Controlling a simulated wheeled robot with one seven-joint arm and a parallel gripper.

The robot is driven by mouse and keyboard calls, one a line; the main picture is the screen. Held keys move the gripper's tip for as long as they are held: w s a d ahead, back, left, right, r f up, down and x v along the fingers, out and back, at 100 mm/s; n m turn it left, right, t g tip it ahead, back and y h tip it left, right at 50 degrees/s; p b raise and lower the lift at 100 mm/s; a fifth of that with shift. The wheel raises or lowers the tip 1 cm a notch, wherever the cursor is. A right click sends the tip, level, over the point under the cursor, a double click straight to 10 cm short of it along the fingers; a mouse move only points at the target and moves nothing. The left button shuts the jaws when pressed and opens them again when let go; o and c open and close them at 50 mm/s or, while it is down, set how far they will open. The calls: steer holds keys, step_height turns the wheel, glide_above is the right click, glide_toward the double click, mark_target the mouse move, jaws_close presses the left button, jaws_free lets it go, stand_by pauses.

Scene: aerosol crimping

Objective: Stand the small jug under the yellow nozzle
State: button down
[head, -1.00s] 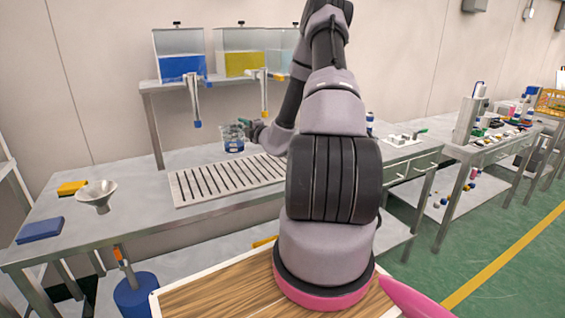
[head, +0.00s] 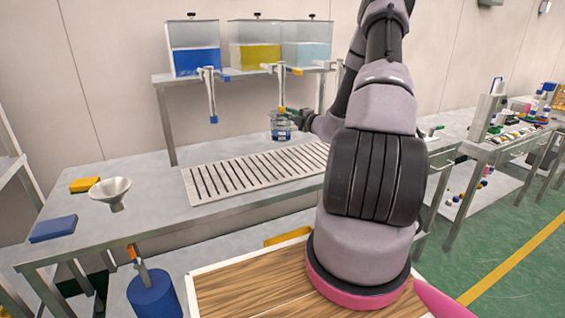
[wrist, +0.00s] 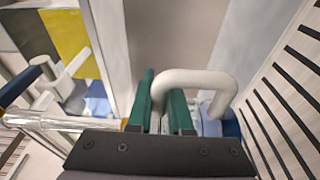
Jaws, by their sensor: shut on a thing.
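The small jug (head: 281,131) is clear with blue on it and looks upright in the head view. It appears right below the yellow nozzle (head: 281,109), its rim close to the tip; the depth between them is hard to judge. My gripper (head: 299,121) is at the jug's right side, partly hidden by my arm. In the wrist view its green fingers (wrist: 160,103) are shut on the pale looped handle (wrist: 215,78) of the jug. The jug's body is mostly hidden there. I cannot tell whether its base touches anything.
A slotted drip grate (head: 255,170) lies on the bench. Blue, yellow and pale-blue tanks stand on the shelf, with a blue nozzle (head: 213,118) to the left. A funnel (head: 112,190), a yellow sponge (head: 86,184) and a blue block (head: 53,228) are at bench left.

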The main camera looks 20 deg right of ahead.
steer(key=f, duration=0.9)
steer(key=shift+d+f, duration=0.2)
steer(key=shift+f, duration=0.2)
steer(key=c, duration=0.8)
jaws_free()
steer(key=shift+f, duration=0.1)
steer(key=shift+c, duration=0.2)
